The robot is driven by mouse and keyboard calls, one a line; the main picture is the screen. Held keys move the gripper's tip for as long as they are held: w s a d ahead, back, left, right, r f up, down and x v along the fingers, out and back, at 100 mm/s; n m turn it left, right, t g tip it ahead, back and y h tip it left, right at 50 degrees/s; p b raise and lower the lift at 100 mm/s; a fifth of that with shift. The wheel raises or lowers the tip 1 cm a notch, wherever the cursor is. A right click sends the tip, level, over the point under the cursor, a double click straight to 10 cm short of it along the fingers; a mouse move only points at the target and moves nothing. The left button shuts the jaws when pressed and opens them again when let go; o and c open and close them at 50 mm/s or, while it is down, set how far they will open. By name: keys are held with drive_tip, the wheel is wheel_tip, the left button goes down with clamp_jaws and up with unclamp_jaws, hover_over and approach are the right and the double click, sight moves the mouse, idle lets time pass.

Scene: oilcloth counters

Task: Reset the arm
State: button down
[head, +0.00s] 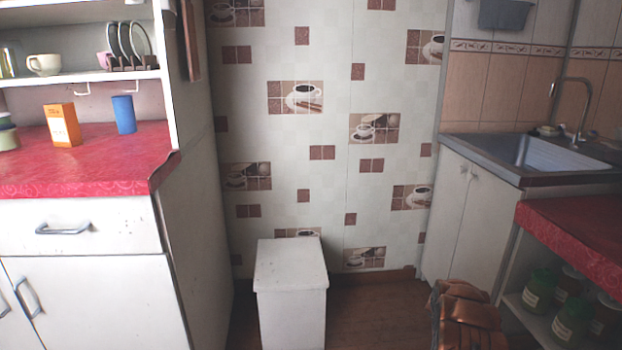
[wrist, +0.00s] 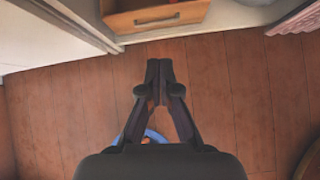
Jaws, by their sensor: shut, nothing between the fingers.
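My gripper (wrist: 160,68) shows in the wrist view, pointing over a brown plank floor (wrist: 210,80). Its two dark fingers meet at the tips, and nothing is between them. The gripper does not show in the head view. A blue curved thing (wrist: 155,135) is partly hidden behind the finger bases, and I cannot tell what it is.
In the head view, a red-topped counter (head: 90,165) stands left, a white box-like stand (head: 291,280) in the middle, a sink (head: 540,152) right. A copper-brown ridged thing (head: 466,318) is low right. The wrist view shows a wooden drawer front (wrist: 158,16) beyond the fingertips.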

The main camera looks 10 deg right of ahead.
drive_tip(key=s+a+r+m+y+p, duration=0.1)
drive_tip(key=s+a+r+m+p, duration=0.2)
drive_tip(key=a+r+p, duration=0.75)
drive_tip(key=s+a+r+m+y+b, duration=0.1)
drive_tip(key=s+a+r+m, duration=0.35)
drive_tip(key=r, duration=1.35)
drive_tip(key=s+a+r+m+y+p, duration=0.15)
drive_tip(key=a+r+p, duration=0.35)
drive_tip(key=a+r, duration=0.65)
drive_tip(key=s+a+r+m+y+p, duration=0.1)
drive_tip(key=s+a+r+m+p, duration=0.1)
drive_tip(key=s+a+r+p, duration=0.3)
drive_tip(key=s+a+r+m+g+y+p, duration=0.1)
drive_tip(key=s+a+r+m+y+p, duration=0.1)
drive_tip(key=s+a+r+p, duration=0.3)
drive_tip(key=s+a+r+m+y+p, duration=0.2)
drive_tip(key=s+a+r+p, duration=0.3)
drive_tip(key=s+a+r, duration=0.5)
drive_tip(key=s+r+m, duration=0.1)
drive_tip(key=s+r, duration=0.5)
drive_tip(key=s, duration=0.6)
drive_tip(key=shift+s+a+r+p, duration=0.15)
drive_tip(key=shift+s+r+p, duration=0.1)
drive_tip(key=shift+r+p, duration=0.05)
